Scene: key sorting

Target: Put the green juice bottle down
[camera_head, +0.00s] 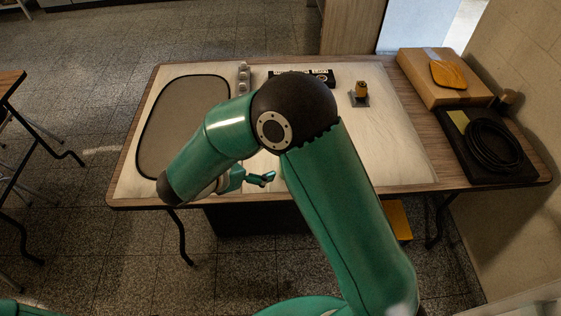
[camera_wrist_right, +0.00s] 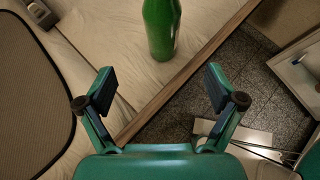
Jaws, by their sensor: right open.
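The green juice bottle (camera_wrist_right: 162,28) shows at the top of the right wrist view, near the table's wooden edge. Its rounded base is in view and its upper part is cut off by the frame; I cannot tell for sure whether it stands upright. My right gripper (camera_wrist_right: 160,88) is open and empty, its two fingers wide apart and clear of the bottle. In the head view my right gripper (camera_head: 262,180) is over the front edge of the table, partly behind my arm. The bottle is not visible there. My left gripper is not in view.
The table (camera_head: 410,150) has a pale covering. A grey oval mat (camera_head: 180,130) lies at its left, with a grey object (camera_head: 243,78) beside it. A small brass and grey item (camera_head: 360,94) stands at the back. A box (camera_head: 440,78) and black coil (camera_head: 492,145) occupy the right.

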